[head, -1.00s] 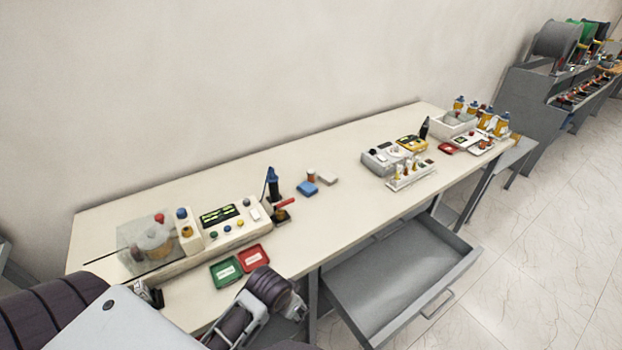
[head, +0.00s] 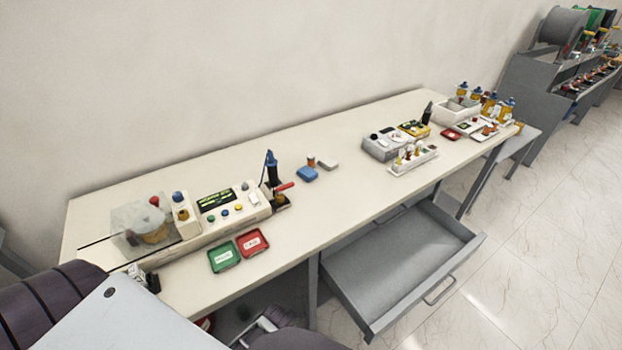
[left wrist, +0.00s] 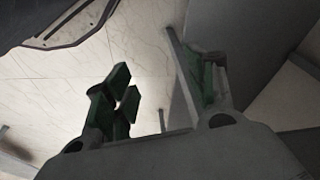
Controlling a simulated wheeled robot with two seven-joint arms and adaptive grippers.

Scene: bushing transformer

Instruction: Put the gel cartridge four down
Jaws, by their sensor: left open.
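My left gripper (left wrist: 152,78) shows in the left wrist view with its green-padded fingers spread apart. Nothing is seen between them, only pale tiled floor behind. I cannot make out gel cartridge four for sure. Several small upright pieces with yellow parts stand in a white rack (head: 422,165) at the right part of the bench, too small to read. Several yellow bottles with blue caps (head: 489,104) stand at the far right end. My right gripper's fingers are not seen.
The long bench (head: 330,205) carries a control unit (head: 222,203), a green tray (head: 224,258), a red tray (head: 252,242) and a blue block (head: 306,174). A grey drawer (head: 400,262) stands open below its front edge. The bench middle is mostly bare.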

